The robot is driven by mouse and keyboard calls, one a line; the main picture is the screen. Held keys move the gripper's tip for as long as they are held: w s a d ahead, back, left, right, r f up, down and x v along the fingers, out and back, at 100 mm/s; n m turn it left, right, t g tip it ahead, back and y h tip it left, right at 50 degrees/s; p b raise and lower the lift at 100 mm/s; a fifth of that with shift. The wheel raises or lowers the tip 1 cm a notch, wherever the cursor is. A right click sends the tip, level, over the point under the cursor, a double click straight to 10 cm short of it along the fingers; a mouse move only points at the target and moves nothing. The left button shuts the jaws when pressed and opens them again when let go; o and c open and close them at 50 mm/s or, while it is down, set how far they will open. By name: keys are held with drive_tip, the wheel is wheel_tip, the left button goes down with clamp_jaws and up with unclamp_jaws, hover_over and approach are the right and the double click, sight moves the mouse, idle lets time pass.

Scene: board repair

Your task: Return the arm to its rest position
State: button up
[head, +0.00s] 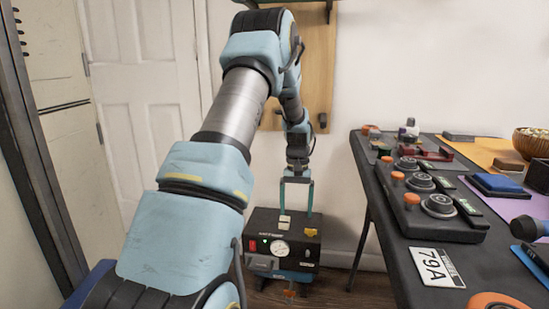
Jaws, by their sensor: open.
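My arm, with light blue and grey links, rises from the bottom of the head view, bends at the top and reaches down. My gripper (297,198) points down with its two thin teal fingers apart. A small pale piece (285,222) shows between the fingers near the top of the box. I cannot tell whether the fingers touch the box or that piece.
A white door (150,80) and a wooden board (312,70) stand behind my arm.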

drive_tip(key=s+a+r+t, duration=0.1)
drive_tip(key=s+a+r, duration=0.25)
drive_tip(key=s, duration=0.35)
drive_tip(key=s+a+r+t, duration=0.2)
drive_tip(key=s+a+r, duration=0.1)
drive_tip(key=s+a, duration=0.3)
drive_tip(key=s+a+r+t, duration=0.1)
drive_tip(key=s+a+r, duration=0.25)
drive_tip(key=s, duration=0.55)
wheel_tip(320, 180, up, 26)
drive_tip(key=p, duration=2.7)
drive_tip(key=shift+a+r+n, duration=0.2)
drive_tip(key=shift+r+n, duration=0.05)
drive_tip(key=shift+n, duration=0.15)
drive_tip(key=shift+c, duration=0.2)
